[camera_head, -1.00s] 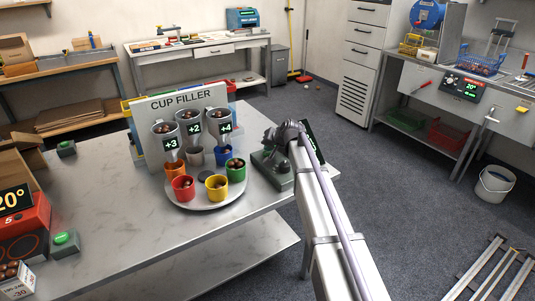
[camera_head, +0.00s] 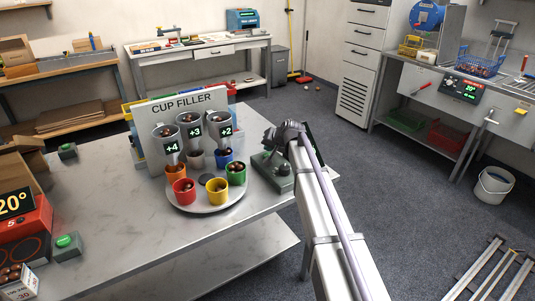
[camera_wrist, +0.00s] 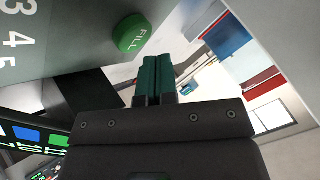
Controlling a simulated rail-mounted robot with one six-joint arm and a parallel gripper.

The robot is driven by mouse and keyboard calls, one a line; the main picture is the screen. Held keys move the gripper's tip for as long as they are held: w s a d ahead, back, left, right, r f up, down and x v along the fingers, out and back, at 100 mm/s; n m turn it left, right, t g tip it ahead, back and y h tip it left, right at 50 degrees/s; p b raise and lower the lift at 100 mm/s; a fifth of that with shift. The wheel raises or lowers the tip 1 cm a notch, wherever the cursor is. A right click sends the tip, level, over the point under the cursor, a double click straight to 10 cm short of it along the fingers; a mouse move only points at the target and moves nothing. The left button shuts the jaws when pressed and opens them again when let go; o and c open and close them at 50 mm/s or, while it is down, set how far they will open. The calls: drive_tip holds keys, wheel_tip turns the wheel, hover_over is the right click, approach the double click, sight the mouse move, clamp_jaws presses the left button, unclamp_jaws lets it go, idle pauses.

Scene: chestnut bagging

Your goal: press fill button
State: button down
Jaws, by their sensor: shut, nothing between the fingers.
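The green FILL button (camera_wrist: 134,34) is on a grey panel (camera_wrist: 70,30) in the wrist view. My gripper (camera_wrist: 153,62), with teal fingers, is shut and empty, apart from the button and lower right of it in that view. In the head view my arm's end is at the grey-green control box (camera_head: 277,172) on the table's right, and the fingertips are hidden. The CUP FILLER (camera_head: 183,101) has funnels reading +4, +3 and +2. Below them is a round plate (camera_head: 207,207) with red (camera_head: 184,191), yellow (camera_head: 217,191), green (camera_head: 236,172), blue (camera_head: 223,157), orange and grey cups.
On the same table (camera_head: 130,235) are a red device (camera_head: 30,235) reading 20°, a box with a green button (camera_head: 66,242) and a small dark box (camera_head: 67,151). The table's middle left is clear. Other benches stand along the walls.

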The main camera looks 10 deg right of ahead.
sight(269, 155)
wheel_tip(269, 155, up, 5)
drive_tip(key=p, duration=0.5)
idle(0.6)
drive_tip(key=shift+s+f, duration=0.15)
drive_tip(key=s+g, duration=0.1)
drive_tip(key=s, duration=0.2)
drive_tip(key=s+f+n+g, duration=0.1)
drive_tip(key=s, duration=0.1)
drive_tip(key=s+f, duration=0.1)
drive_tip(key=s, duration=0.2)
drive_tip(key=shift+s+g+h, duration=0.3)
drive_tip(key=shift+g+h, duration=0.1)
drive_tip(key=s+r+n+g+h+p, duration=0.1)
drive_tip(key=s+p, duration=0.3)
drive_tip(key=s, duration=1.2)
drive_tip(key=s+r+n+g+h+p, duration=0.1)
drive_tip(key=s+r+g+p, duration=0.3)
drive_tip(key=s, duration=1.1)
drive_tip(key=shift+s+a+n+h, duration=0.3)
drive_tip(key=shift+s+h, duration=0.1)
drive_tip(key=shift+h, duration=0.3)
